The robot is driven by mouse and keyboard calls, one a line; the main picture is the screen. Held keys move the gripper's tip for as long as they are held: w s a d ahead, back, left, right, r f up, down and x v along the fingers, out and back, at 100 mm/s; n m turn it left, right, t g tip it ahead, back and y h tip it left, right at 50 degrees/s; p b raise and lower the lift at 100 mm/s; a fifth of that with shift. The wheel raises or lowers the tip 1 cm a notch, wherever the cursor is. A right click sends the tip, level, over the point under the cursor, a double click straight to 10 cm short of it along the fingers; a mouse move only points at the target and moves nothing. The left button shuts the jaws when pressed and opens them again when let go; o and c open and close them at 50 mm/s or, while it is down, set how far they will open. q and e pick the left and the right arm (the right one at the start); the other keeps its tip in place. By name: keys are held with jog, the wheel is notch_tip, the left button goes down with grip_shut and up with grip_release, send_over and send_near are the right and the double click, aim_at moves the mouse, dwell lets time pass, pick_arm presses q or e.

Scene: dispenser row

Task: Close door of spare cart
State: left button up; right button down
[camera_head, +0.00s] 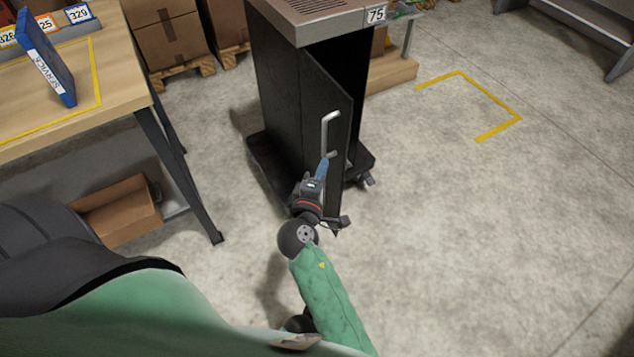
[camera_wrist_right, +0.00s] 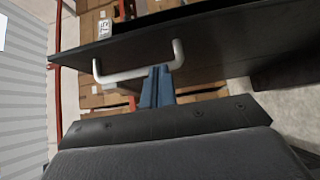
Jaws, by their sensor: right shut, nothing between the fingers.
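The spare cart (camera_head: 283,95) is a black cabinet on a wheeled base with a grey top and a label reading 75. Its black door (camera_head: 322,117) stands open, swung out toward me, with a white bar handle (camera_head: 326,128) on its face. My right gripper (camera_head: 322,166) is shut and empty, its blue fingertips close to the lower end of the handle. In the right wrist view, the blue fingers (camera_wrist_right: 158,86) reach up to the handle (camera_wrist_right: 135,74); I cannot tell whether they touch it. My left gripper is out of view.
A wooden table (camera_head: 110,85) with a blue binder (camera_head: 46,60) stands at the left, a cardboard box (camera_head: 117,209) beneath it. Boxes on pallets (camera_head: 170,45) stand behind. The floor to the right is clear, with a yellow corner marking (camera_head: 490,92).

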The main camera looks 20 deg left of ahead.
aim_at(341, 151)
jog(key=shift+w+d, duration=0.65)
jog(key=shift+w, duration=0.2)
jog(key=shift+w+d, duration=0.6)
jog(key=shift+w, duration=0.2)
jog(key=shift+w+d+p, duration=0.1)
jog(key=shift+p, duration=0.25)
